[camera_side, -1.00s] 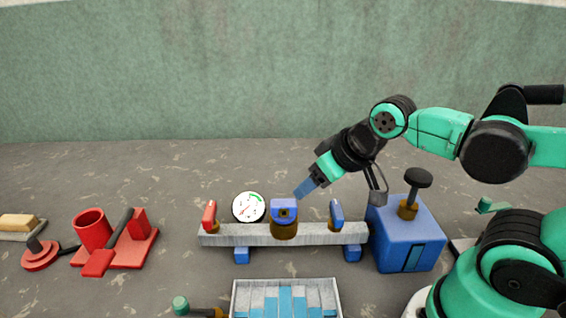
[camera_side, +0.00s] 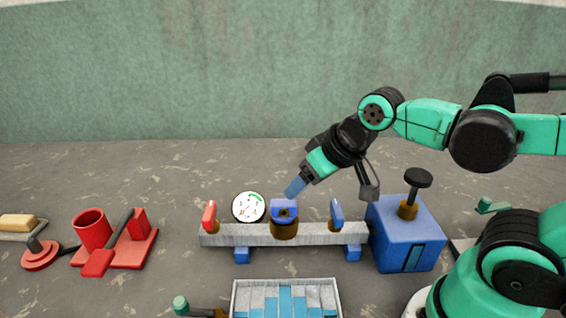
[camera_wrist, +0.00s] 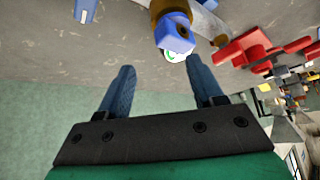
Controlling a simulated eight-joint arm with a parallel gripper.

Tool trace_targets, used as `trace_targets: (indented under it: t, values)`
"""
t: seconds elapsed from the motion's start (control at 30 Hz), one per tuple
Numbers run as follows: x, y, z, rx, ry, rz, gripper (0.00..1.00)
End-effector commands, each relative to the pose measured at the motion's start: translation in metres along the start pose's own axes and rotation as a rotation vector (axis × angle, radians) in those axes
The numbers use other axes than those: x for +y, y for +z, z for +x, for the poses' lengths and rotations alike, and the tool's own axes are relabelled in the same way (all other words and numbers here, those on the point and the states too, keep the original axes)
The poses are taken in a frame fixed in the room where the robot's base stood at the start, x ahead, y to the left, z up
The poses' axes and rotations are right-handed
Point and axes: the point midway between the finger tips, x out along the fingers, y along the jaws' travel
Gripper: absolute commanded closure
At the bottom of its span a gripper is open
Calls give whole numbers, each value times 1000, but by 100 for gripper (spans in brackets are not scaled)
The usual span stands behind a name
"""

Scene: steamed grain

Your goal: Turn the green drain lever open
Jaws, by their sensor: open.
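A green-tipped lever (camera_side: 181,304) with a brass body shows at the bottom edge of the side view, left of a grey tray; its lower part is cut off by the frame. Another small green piece (camera_side: 488,205) is at the right, partly hidden by my arm. I cannot tell for certain which is the drain lever. My gripper (camera_side: 294,187) is open and empty, above and behind the blue-topped brass valve (camera_side: 284,226) on the grey bar. In the wrist view its two blue fingers (camera_wrist: 160,72) are apart, with the blue valve top (camera_wrist: 174,34) beyond them.
The grey bar (camera_side: 320,234) carries a red lever (camera_side: 209,214), a blue lever (camera_side: 336,212) and a round gauge (camera_side: 248,207). A blue box (camera_side: 405,240) with a black knob stands right. Red fixtures (camera_side: 130,250) stand left. A tray (camera_side: 236,300) is in front.

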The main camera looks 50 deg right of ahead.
Motion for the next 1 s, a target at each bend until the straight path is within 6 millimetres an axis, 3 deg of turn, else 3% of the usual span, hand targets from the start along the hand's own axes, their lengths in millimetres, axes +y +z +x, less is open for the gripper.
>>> trace_targets:
  t: [0.3, 0.47, 0.6, 0.8, 1.0]
  values:
    - [-90, -34, 24, -278, -52, 141, 40]
    - [-146, -31, 46, -420, -8, 207, 40]
    - [-187, -17, 65, -509, 53, 248, 40]
    - [-216, 0, 78, -565, 113, 281, 40]
    - [-218, 11, 94, -572, 123, 287, 40]
